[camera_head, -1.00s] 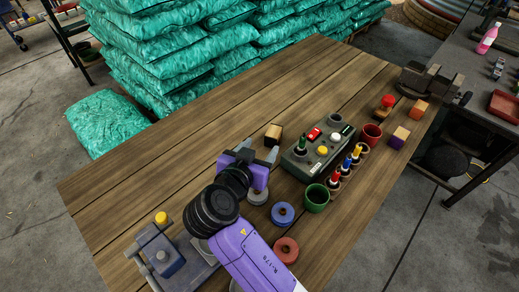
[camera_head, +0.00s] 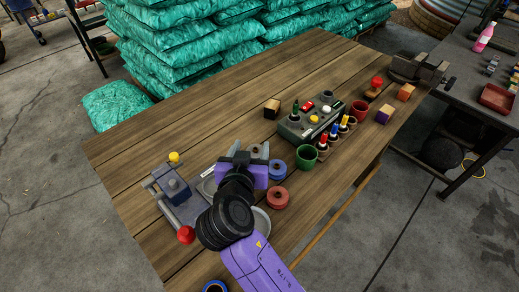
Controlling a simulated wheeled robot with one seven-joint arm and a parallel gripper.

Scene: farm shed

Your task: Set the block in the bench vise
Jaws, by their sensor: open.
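Several small two-tone wooden blocks are on the workbench (camera_head: 135,150); which one is the task's block I cannot tell. A black-and-wood block (camera_head: 272,109) sits left of the control box. A purple-and-wood block (camera_head: 384,114) and an orange-and-wood block (camera_head: 406,92) sit towards the far right end. A dark grey bench vise (camera_head: 418,70) stands at that end, just beyond the orange block; its jaw gap is too small to make out. My gripper (camera_head: 251,150) is open, nearer than the black-and-wood block and apart from it. Nothing shows between its fingers.
A green-grey control box (camera_head: 300,128), a green cup (camera_head: 306,158), a red cup (camera_head: 360,112) and a rack of coloured-handled tools stand mid-bench. A grey lever fixture (camera_head: 174,188) stands left. The bench's far left is clear.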

